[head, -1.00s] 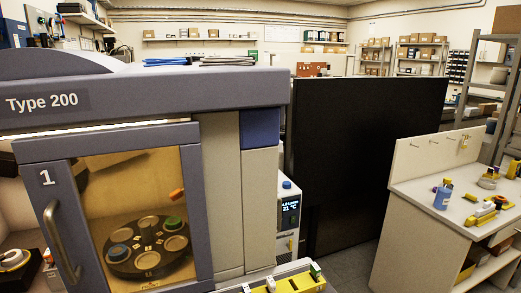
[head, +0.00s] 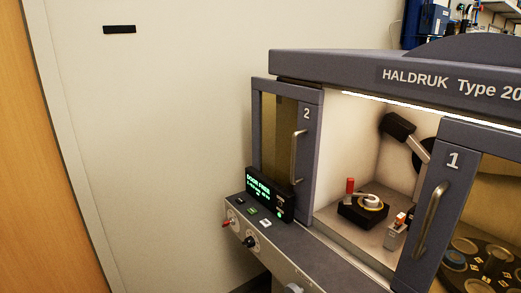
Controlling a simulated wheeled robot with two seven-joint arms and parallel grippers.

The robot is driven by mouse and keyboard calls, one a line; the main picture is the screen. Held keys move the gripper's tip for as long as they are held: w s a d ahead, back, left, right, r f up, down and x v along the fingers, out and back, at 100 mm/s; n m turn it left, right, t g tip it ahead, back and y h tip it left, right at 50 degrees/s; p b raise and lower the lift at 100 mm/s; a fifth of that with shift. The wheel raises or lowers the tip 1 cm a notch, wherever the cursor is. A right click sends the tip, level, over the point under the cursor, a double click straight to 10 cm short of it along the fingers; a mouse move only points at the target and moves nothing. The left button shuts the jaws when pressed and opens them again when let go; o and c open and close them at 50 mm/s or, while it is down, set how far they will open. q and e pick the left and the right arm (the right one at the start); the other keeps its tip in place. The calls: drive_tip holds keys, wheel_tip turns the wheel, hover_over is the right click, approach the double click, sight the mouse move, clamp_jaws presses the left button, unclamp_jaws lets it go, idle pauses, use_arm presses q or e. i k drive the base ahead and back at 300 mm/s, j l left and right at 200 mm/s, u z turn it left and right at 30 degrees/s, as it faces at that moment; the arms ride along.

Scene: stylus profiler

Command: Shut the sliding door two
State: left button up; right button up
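Sliding door two (head: 285,139) is the grey-framed panel marked 2 at the left end of the HALDRUK Type 200 machine (head: 390,78). It has a tinted window and a vertical metal handle (head: 296,158) near its right edge. It stands slid to the left, leaving a wide opening between it and door one. Door one (head: 441,200), marked 1, is at the right with its own handle (head: 428,218). Neither of my grippers shows in the head view.
Inside the opening are a black stage (head: 363,212) with a ring-shaped part and a small red piece. A display (head: 267,196) reading DOOR FREE stands on the control ledge (head: 245,222), in front of door two's lower part. A bare wall (head: 150,130) is at left.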

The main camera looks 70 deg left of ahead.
sight(306, 140)
drive_tip(key=u, duration=1.95)
